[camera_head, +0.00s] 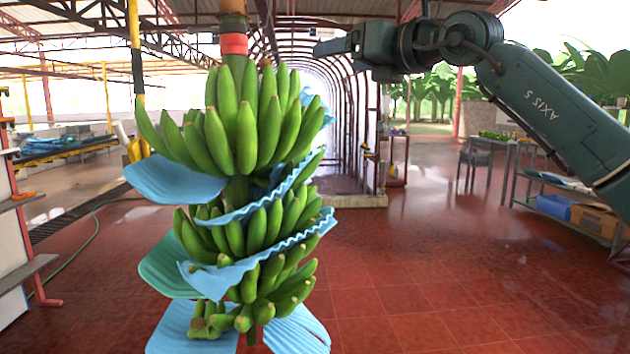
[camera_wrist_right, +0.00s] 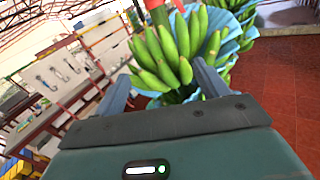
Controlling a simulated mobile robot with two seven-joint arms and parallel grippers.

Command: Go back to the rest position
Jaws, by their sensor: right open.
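A hanging stem of green bananas (camera_head: 247,130) fills the left middle of the head view, with several hands of fruit. Blue, wavy-edged sheets (camera_head: 175,180) stick out between the hands. A red band (camera_head: 234,44) circles the stem near the top. My right gripper (camera_head: 335,47) is to the right of the stem at the height of the band, apart from the fruit, pointing left. In the right wrist view its two fingers (camera_wrist_right: 162,88) are spread with nothing gripped, and the bananas (camera_wrist_right: 172,50) show beyond them. My left gripper is in neither view.
A shelf unit (camera_head: 18,250) stands at the left edge. The red tiled floor (camera_head: 420,270) right of the stem is clear.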

